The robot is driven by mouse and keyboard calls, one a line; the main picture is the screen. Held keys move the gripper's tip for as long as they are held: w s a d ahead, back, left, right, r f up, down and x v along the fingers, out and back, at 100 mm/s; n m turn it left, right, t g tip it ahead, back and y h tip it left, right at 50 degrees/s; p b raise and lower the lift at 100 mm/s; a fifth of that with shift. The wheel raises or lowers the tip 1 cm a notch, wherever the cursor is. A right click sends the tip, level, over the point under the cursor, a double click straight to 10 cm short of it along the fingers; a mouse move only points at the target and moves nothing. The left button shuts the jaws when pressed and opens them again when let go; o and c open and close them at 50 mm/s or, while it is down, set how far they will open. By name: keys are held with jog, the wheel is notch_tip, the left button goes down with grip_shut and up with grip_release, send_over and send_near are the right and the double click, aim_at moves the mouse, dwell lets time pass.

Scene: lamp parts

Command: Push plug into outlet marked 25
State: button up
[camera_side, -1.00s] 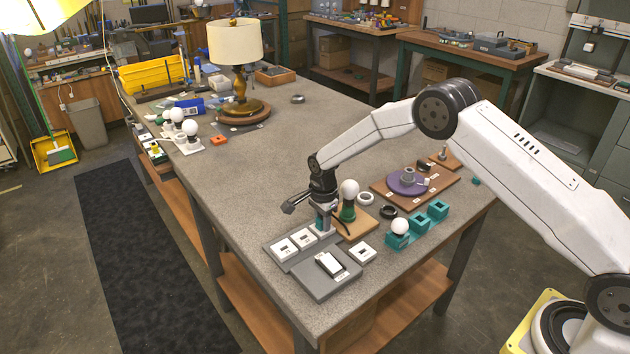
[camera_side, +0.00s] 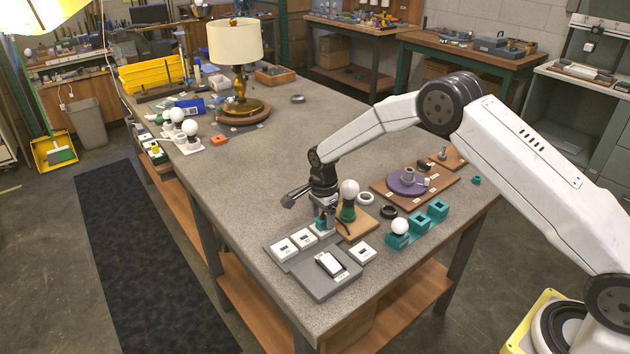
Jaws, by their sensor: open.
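A grey base (camera_side: 287,264) near the table's front corner holds white square outlet plates, one at its left (camera_side: 283,248) and a second plate (camera_side: 303,238) beside it. My gripper (camera_side: 325,226) points down over the base's right end, just right of the second plate. Its fingers are open. A small teal piece (camera_side: 321,227) shows between or just behind the fingers; I cannot tell whether it is the plug or touches them. The fingers hide the plate beneath. The number markings are too small to read.
A white rocker switch (camera_side: 328,263) sits in front on a grey block. A loose white plate (camera_side: 363,252) lies to its right. A white bulb (camera_side: 349,188) in a green socket stands close to my gripper's right. Teal blocks (camera_side: 420,223) are further right. The table's middle is clear.

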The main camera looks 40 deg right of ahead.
jog(key=shift+r, duration=3.1)
jog(key=shift+s+r, duration=0.1)
jog(key=shift+s+r, duration=0.15)
jog(key=s+r+n+t, duration=0.1)
jog(key=s+r+n, duration=0.2)
jog(key=s+n, duration=0.6)
jog(key=s+d+r+n+t, duration=0.1)
jog(key=s+r+n, duration=0.3)
jog(key=s+n, duration=0.5)
jog(key=s, duration=0.9)
jog(key=shift+s+d+t, duration=0.2)
jog(key=shift+d+t, duration=0.05)
jog(key=shift+t, duration=0.05)
